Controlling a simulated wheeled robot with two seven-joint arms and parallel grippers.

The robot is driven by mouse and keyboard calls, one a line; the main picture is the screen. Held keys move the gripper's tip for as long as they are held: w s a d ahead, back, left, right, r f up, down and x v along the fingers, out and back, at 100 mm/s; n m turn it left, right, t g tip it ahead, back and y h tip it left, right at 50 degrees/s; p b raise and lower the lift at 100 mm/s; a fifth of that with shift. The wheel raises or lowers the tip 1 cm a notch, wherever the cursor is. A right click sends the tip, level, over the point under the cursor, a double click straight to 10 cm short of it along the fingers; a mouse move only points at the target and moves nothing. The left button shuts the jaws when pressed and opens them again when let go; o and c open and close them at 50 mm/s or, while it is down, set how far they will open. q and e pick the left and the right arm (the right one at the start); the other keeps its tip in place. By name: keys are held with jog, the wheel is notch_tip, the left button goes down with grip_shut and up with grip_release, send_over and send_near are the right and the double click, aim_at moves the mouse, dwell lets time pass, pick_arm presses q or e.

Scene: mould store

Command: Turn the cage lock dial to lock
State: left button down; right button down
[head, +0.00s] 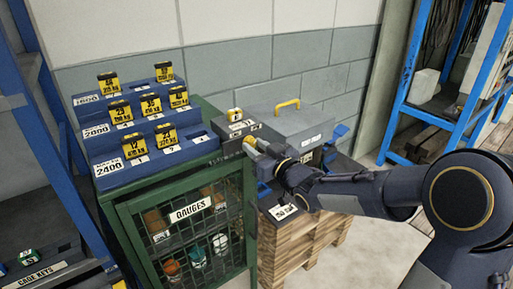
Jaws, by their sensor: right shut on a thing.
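The green gauge cage (118,205) stands in the middle left, with a mesh front and a "GAUGES" label (190,209). My right gripper (262,158) comes in from the right and is at the cage's upper right front corner. It is shut on what appears to be the cage lock dial, which the fingers and wrist mostly hide. The dial's pointer and setting cannot be read. The mesh front looks closed, with several gauges (172,267) behind it. My left gripper is not in view.
Blue stepped racks (103,175) with yellow numbered tags stand on the cage. A grey case (297,128) with a yellow handle sits behind my gripper, above a wooden pallet (318,238). Blue shelving stands at left and right (402,82). Floor is clear at lower right.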

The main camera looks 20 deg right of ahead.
jog(key=shift+f, duration=0.1)
jog(key=shift+n+b, duration=0.3)
jog(key=shift+b, duration=0.3)
jog(key=n+b, duration=0.8)
jog(key=b, duration=0.1)
jog(key=shift+f, duration=0.15)
jog(key=n+b, duration=0.3)
jog(key=n, duration=0.1)
jog(key=shift+n, duration=0.4)
jog(key=n+b, duration=0.2)
jog(key=n, duration=0.2)
jog(key=shift+r+n, duration=0.2)
jog(key=shift+n, duration=0.1)
jog(key=c, duration=1.1)
grip_release()
